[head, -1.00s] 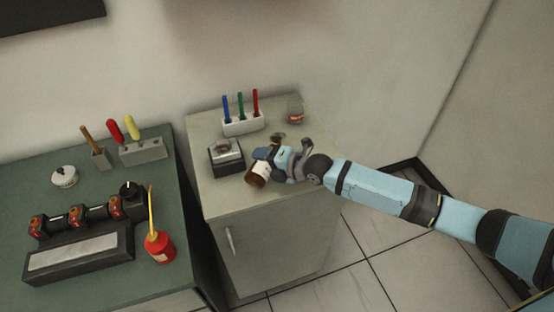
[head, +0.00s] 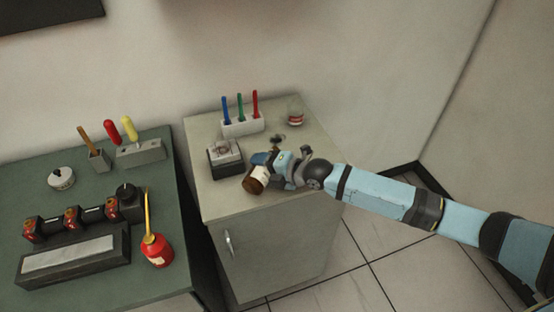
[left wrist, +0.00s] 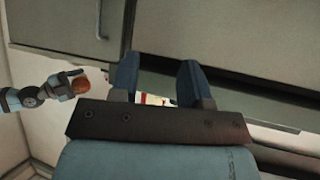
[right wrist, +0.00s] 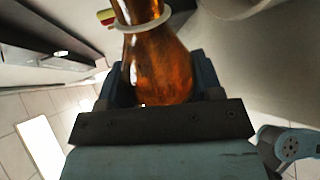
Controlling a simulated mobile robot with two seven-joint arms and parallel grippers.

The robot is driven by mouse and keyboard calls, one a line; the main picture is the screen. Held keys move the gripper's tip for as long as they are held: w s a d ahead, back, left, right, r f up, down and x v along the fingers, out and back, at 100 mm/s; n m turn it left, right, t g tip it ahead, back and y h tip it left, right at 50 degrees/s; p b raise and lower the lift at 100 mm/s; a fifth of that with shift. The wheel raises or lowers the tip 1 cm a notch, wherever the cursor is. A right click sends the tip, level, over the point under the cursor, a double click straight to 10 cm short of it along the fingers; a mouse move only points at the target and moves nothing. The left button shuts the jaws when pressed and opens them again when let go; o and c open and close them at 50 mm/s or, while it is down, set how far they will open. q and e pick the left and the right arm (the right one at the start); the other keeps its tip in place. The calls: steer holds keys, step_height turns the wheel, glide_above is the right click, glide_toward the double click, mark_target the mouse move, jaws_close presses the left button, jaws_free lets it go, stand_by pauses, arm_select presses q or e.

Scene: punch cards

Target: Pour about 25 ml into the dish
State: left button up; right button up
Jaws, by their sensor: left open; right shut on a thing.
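An amber bottle (right wrist: 160,70) with a pale ring round its neck is held in my right gripper (right wrist: 160,88). In the head view the bottle (head: 253,185) is tilted over, with its brown end low and towards the viewer, near the front of the pale cabinet top. My right gripper (head: 281,166) is shut on it. A small clear dish (head: 222,146) seems to sit on a dark box-like scale (head: 226,164), just behind and left of the bottle. Any liquid in the dish is too small to tell. My left gripper (left wrist: 159,78) is open and empty, facing a cabinet.
A white rack (head: 243,126) with blue, green and red pens stands behind the scale. A glass jar with a red label (head: 295,111) stands at the back right. The green bench (head: 90,185) at left holds a red oil can (head: 157,252) and tools. A gap separates the two tops.

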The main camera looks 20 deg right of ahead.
steer(key=shift+s+a, duration=0.25)
steer(key=shift+s+a+f+b, duration=0.1)
steer(key=shift+b, duration=0.25)
stand_by(0.9)
step_height(320, 180, up, 2)
steer(key=p, duration=0.4)
steer(key=shift+r, duration=0.25)
steer(key=shift+d+f+n+t+h+p, duration=0.15)
steer(key=shift+d+n+t+h+p, duration=0.15)
steer(key=shift+n, duration=0.25)
steer(key=shift+d+f+n+t+h+p, duration=0.1)
steer(key=shift+n+t+h+p, duration=0.1)
steer(key=shift+n+t+p, duration=0.25)
steer(key=shift+w+f+b, duration=0.15)
steer(key=shift+w+b, duration=0.05)
steer(key=shift+b, duration=0.1)
steer(key=shift+w+d+f+n, duration=0.15)
steer(key=shift+f+n, duration=0.05)
steer(key=shift+n, duration=0.2)
